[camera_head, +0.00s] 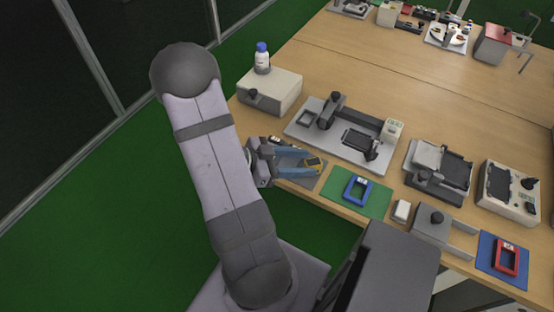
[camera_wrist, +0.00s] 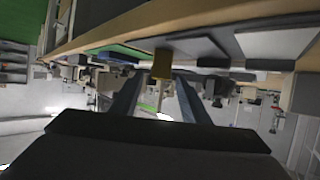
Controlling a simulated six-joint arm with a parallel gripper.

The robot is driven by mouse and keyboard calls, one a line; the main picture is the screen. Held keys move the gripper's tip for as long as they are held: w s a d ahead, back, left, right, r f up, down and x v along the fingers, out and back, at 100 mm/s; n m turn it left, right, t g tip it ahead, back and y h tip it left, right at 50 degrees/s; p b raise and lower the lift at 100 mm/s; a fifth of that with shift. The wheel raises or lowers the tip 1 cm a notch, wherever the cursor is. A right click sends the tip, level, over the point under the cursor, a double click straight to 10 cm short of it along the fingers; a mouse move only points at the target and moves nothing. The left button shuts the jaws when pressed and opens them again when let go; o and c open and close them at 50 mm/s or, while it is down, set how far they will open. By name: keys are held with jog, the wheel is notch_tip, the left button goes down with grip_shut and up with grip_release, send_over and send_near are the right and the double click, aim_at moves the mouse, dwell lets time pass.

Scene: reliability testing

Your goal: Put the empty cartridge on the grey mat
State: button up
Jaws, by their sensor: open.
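The grey mat (camera_head: 308,182) lies at the table's near left edge. A small yellow piece with a dark centre (camera_head: 313,163), apparently a cartridge, is on it. My gripper (camera_head: 315,162) is open low over this mat, with its two blue fingers reaching right, one on each side of the yellow piece. In the wrist view the yellow piece (camera_wrist: 162,64) is at the fingertips and seems to touch the mat (camera_wrist: 190,48). I cannot tell whether the fingers touch it. A blue frame-like cartridge (camera_head: 357,190) is on the green mat, and a red one (camera_head: 506,257) on the blue mat.
The green mat (camera_head: 377,205) adjoins on the right. A grey test fixture (camera_head: 345,133) stands just behind, and a box (camera_head: 270,92) with a bottle (camera_head: 262,58) stands behind left. A small white block (camera_head: 401,211) and more devices stand to the right.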

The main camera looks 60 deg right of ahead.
jog(key=v, duration=0.8)
jog(key=shift+w+a+r, duration=0.2)
jog(key=shift+w+a, duration=0.05)
